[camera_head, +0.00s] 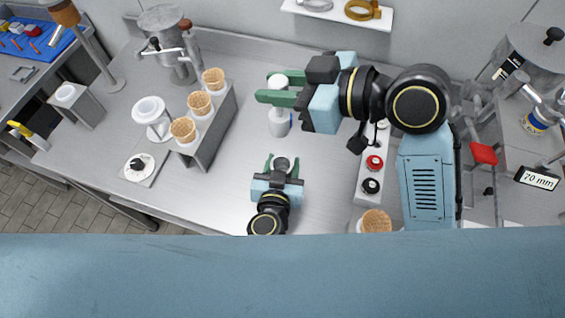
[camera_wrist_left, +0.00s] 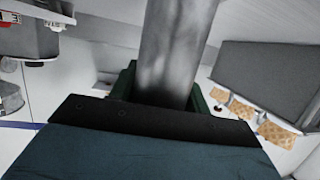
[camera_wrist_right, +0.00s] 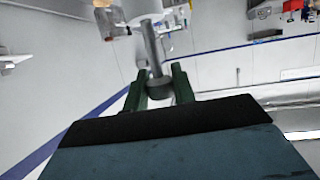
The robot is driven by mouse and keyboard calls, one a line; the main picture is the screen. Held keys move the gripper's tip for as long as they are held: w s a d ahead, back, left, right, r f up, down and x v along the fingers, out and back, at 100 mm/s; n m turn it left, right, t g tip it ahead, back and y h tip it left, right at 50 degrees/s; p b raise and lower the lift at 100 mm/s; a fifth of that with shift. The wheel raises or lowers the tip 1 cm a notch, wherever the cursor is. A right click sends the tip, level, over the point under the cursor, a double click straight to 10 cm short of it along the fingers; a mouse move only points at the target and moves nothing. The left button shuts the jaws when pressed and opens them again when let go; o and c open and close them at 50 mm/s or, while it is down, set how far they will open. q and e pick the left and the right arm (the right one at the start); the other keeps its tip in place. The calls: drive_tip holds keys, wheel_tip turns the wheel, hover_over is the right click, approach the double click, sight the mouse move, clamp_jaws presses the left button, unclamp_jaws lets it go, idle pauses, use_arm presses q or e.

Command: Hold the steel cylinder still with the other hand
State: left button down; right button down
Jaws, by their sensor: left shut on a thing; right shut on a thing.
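The steel cylinder (camera_head: 282,162) is held in my left gripper (camera_head: 282,167), low in the middle of the head view. In the left wrist view the grey steel cylinder (camera_wrist_left: 176,50) rises large between the green fingers, whose tips are partly hidden. The two grippers are apart.
A grey stand with several waffle cones (camera_head: 199,103) is left of the grippers. A white funnel-like cup (camera_head: 150,113) and a knobbed plate (camera_head: 139,167) stand further left. A button panel (camera_head: 371,175) and another cone (camera_head: 376,221) are on the right.

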use_arm(q)
drive_tip(key=shift+a+f, duration=0.1)
drive_tip(key=shift+f, duration=0.05)
drive_tip(key=shift+m+g+h, duration=0.7)
drive_tip(key=shift+m+h, duration=0.9)
drive_tip(key=shift+h, duration=0.3)
drive_tip(key=shift+n+t+y, duration=0.4)
drive_tip(key=shift+n+y, duration=0.4)
drive_tip(key=shift+y, duration=0.1)
drive_tip(key=c, duration=0.7)
unclamp_jaws()
drive_tip(key=shift+s+r, duration=0.1)
drive_tip(key=shift+r, duration=0.1)
